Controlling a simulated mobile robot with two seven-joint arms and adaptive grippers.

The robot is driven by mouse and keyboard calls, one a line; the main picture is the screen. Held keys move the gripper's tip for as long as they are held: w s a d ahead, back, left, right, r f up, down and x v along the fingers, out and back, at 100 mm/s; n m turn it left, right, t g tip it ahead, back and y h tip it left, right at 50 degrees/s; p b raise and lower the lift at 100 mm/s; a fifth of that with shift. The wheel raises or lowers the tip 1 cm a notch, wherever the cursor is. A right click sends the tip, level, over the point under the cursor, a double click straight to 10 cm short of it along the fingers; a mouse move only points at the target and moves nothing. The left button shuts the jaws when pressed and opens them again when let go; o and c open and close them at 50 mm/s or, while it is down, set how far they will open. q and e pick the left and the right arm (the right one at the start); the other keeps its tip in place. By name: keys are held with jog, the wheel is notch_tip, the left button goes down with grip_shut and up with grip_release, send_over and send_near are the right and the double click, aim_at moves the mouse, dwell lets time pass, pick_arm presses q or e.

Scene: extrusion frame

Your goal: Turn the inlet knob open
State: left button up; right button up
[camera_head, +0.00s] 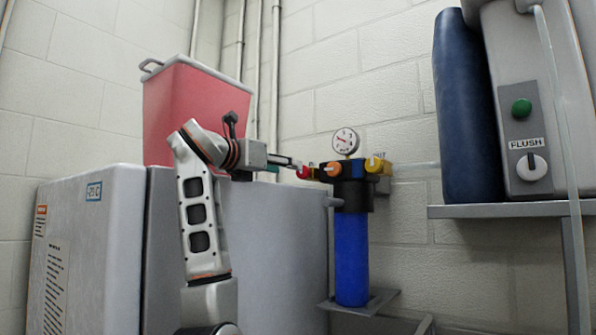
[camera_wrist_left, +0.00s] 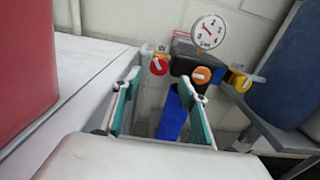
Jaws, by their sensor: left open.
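The filter unit has a black head (camera_head: 350,172) and a blue housing (camera_head: 351,258). Its red knob (camera_head: 305,172) is on the left, with a small label above that I read only in part; it also shows in the left wrist view (camera_wrist_left: 159,66). An orange knob (camera_wrist_left: 201,75) is in the middle and a yellow knob (camera_wrist_left: 238,81) on the right. Which one is the inlet I cannot read for certain. My left gripper (camera_head: 291,162) is just left of the red knob in the head view. In the wrist view its teal-padded fingers (camera_wrist_left: 158,84) are open and empty, short of the knobs. My right gripper is not in view.
A pressure gauge (camera_head: 345,141) stands on top of the filter head. A red bin (camera_head: 190,112) sits behind my left arm, near a grey cabinet (camera_head: 265,245). On the right, a shelf (camera_head: 500,210) holds a blue tank (camera_head: 465,110) and a flush panel (camera_head: 525,140).

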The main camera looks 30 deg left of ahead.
aim_at(305, 173)
pick_arm(q)
jog(key=w+p, duration=0.2)
jog(key=w, duration=0.5)
jog(key=shift+w+d+p, duration=0.25)
jog(key=shift+w+p, duration=0.05)
jog(key=shift+p, duration=0.05)
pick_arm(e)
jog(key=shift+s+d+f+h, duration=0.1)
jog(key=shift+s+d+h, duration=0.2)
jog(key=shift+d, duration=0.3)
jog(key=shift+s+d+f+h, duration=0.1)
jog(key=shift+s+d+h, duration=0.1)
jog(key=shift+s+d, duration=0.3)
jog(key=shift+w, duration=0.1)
pick_arm(q)
jog(key=c, duration=1.1)
jog(key=shift+o, duration=0.2)
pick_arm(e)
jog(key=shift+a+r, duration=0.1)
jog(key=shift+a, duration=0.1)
